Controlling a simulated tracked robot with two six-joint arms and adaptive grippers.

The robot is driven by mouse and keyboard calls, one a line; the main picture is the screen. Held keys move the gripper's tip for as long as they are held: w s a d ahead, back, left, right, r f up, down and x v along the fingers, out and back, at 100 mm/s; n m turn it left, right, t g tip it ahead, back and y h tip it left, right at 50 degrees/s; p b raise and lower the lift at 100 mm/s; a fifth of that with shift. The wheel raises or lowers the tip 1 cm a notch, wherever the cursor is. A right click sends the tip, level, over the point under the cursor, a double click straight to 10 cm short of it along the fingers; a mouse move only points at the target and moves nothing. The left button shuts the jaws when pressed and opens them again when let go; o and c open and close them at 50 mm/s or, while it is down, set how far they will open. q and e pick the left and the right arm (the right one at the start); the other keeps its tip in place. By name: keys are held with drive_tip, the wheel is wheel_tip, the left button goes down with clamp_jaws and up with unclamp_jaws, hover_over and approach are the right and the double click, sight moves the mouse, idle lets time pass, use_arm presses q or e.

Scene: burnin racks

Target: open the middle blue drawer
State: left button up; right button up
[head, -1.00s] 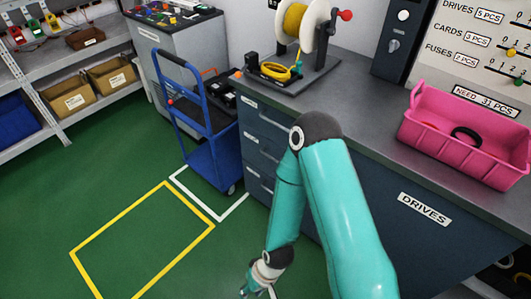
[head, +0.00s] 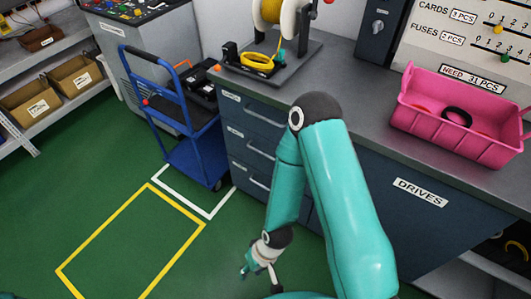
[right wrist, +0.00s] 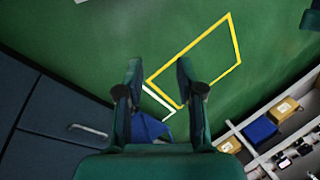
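A column of three blue-grey drawers with bar handles and white labels fills the left part of the bench front. The middle drawer (head: 246,142) is shut, level with the ones above and below. My right gripper (head: 260,276) hangs low over the floor in front of the drawers, apart from them and touching nothing. In the right wrist view its two fingers (right wrist: 159,82) are spread and empty. A dark blue drawer front with a silver handle (right wrist: 88,131) shows at the left there; I cannot tell which drawer it is. My left gripper is not seen.
A blue trolley (head: 185,150) stands just left of the drawers. The bench top holds a cable spool stand (head: 285,55) and a pink crate (head: 470,130). The green floor with a yellow outlined square (head: 140,235) is clear. Shelves with cardboard bins (head: 75,78) stand at the far left.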

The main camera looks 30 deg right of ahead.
drive_tip(key=w+d+f+n+t+h+b, duration=0.1)
drive_tip(key=w+d+f+n+t+b, duration=0.2)
drive_tip(key=w+f+b, duration=0.35)
drive_tip(key=n+t+h+b, duration=0.9)
drive_tip(key=n+t+b, duration=0.25)
drive_tip(key=b, duration=1.35)
approach(263, 154)
drive_tip(key=shift+m, duration=0.25)
drive_tip(key=b+x, duration=0.2)
drive_tip(key=x, duration=0.8)
drive_tip(key=shift+w+d+f, duration=0.15)
drive_tip(key=shift+w+f, duration=0.1)
drive_tip(key=shift+w, duration=0.1)
clamp_jaws()
